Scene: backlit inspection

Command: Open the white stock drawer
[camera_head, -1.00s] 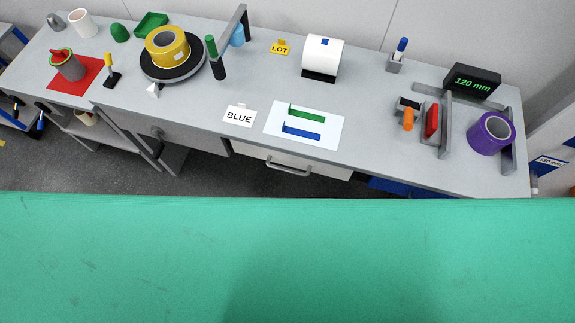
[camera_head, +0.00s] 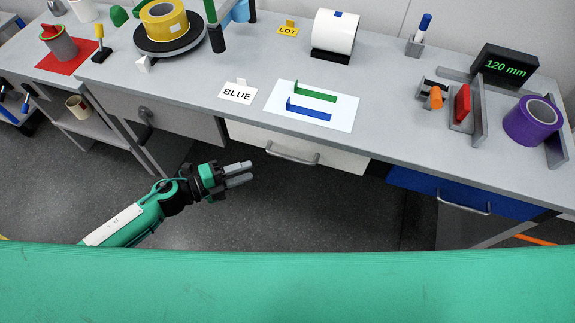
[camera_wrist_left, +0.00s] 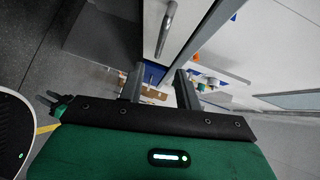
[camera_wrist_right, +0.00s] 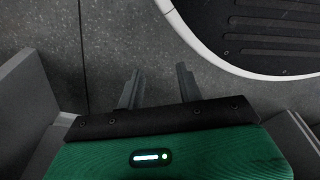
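The white stock drawer (camera_head: 338,155) is under the bench's front edge, in the middle of the head view. It looks closed, and its bar handle (camera_head: 292,157) faces me. My left gripper (camera_head: 246,173) is in front of the bench, a little left of the handle and apart from it. Its two fingers are spread and empty. In the left wrist view the handle (camera_wrist_left: 166,28) on the white front lies beyond the open fingers (camera_wrist_left: 158,78). My right gripper is outside the head view. Its own wrist view shows spread, empty fingers (camera_wrist_right: 158,78) over the floor.
The bench top (camera_head: 400,130) holds tape rolls, a paper roll and cards. The floor (camera_head: 340,215) before the drawers is clear.

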